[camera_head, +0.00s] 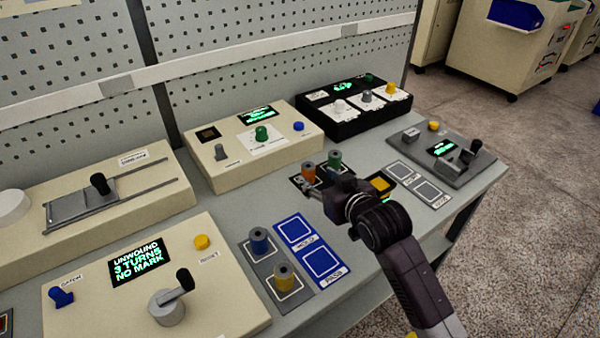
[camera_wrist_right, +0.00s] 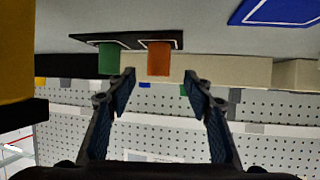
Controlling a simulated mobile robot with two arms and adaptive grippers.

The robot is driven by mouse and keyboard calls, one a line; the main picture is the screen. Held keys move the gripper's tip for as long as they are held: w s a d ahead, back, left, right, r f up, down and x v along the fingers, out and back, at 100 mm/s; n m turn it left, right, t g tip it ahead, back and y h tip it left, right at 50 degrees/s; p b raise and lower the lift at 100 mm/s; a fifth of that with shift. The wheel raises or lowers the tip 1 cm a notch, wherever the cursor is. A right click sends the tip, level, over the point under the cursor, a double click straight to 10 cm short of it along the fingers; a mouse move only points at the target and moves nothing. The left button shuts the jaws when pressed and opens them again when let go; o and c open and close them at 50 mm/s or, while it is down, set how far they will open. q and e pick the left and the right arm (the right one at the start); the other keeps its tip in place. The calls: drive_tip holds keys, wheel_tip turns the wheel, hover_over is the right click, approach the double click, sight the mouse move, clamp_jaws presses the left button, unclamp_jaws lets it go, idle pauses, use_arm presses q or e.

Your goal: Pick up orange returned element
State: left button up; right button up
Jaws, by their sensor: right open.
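The orange element (camera_head: 308,174) is a small upright spindle on a black pad (camera_head: 297,181) beside a green element (camera_head: 334,161). In the right wrist view the orange element (camera_wrist_right: 159,58) appears ahead, between the lines of my two fingertips, with the green element (camera_wrist_right: 109,59) to its left. My right gripper (camera_head: 322,191) is open and empty, close in front of the orange element. Its fingers (camera_wrist_right: 160,80) show spread apart, with nothing between them. My gripper hides part of the pad in the head view. My left gripper is not in view.
A blue spindle (camera_head: 259,240) and a yellow spindle (camera_head: 284,277) stand on a grey pad, beside blue pads (camera_head: 321,263). A cream box with a green display (camera_head: 267,148) and a black box (camera_head: 322,119) stand behind. A grey lever panel (camera_head: 463,168) is at right.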

sight(311, 171)
drive_tip(key=shift+w+a, duration=0.1)
drive_tip(key=shift+w, duration=0.1)
drive_tip(key=shift+w+a+f, duration=0.15)
drive_tip(key=shift+w+a, duration=0.15)
drive_tip(key=shift+w, duration=0.2)
drive_tip(key=shift+w+f, duration=0.1)
drive_tip(key=shift+w, duration=0.1)
drive_tip(key=shift+w+a+f+p, duration=0.15)
drive_tip(key=shift+w+a+p, duration=0.05)
drive_tip(key=shift+w+p, duration=0.15)
drive_tip(key=x, duration=0.2)
drive_tip(key=shift+w+f, duration=0.1)
drive_tip(key=shift+w, duration=0.3)
drive_tip(key=shift+w+a+f, duration=0.2)
drive_tip(key=shift+w, duration=0.1)
drive_tip(key=shift+w+a, duration=0.1)
drive_tip(key=shift+w, duration=0.1)
drive_tip(key=shift+w+f, duration=0.1)
drive_tip(key=shift+f, duration=0.05)
drive_tip(key=shift+c, duration=0.7)
drive_tip(key=c, duration=1)
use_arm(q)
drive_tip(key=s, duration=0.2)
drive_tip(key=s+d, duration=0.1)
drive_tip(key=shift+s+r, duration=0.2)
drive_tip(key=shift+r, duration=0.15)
use_arm(e)
drive_tip(key=shift+c, duration=0.7)
